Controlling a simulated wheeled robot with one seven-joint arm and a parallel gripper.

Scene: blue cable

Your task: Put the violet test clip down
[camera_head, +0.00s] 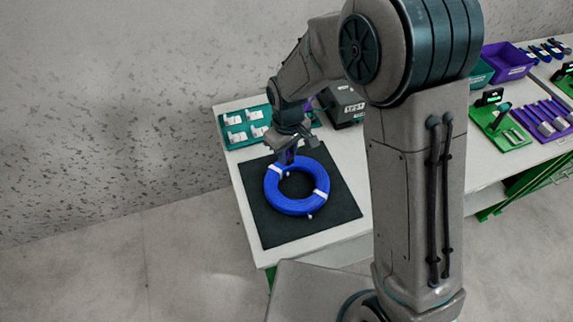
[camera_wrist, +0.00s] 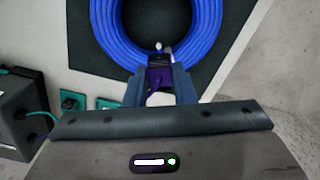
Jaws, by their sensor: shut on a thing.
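My gripper (camera_head: 287,156) is above the far edge of the blue cable coil (camera_head: 272,194), which lies on a black mat (camera_head: 266,228) on the white table. In the wrist view my gripper (camera_wrist: 160,80) is shut on the violet test clip (camera_wrist: 160,73), a small dark violet piece between the fingers. The clip is at the edge of the blue coil (camera_wrist: 108,40); I cannot tell whether it touches the cable. The coil has white ties. In the head view the clip is mostly hidden by the fingers.
A teal tray (camera_head: 229,144) with white pieces lies behind the mat at left. A dark box (camera_head: 343,106) stands behind the mat at right. A violet bin (camera_head: 507,62) and a green board (camera_head: 502,138) with parts are farther right. Bare table (camera_head: 247,225) borders the mat.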

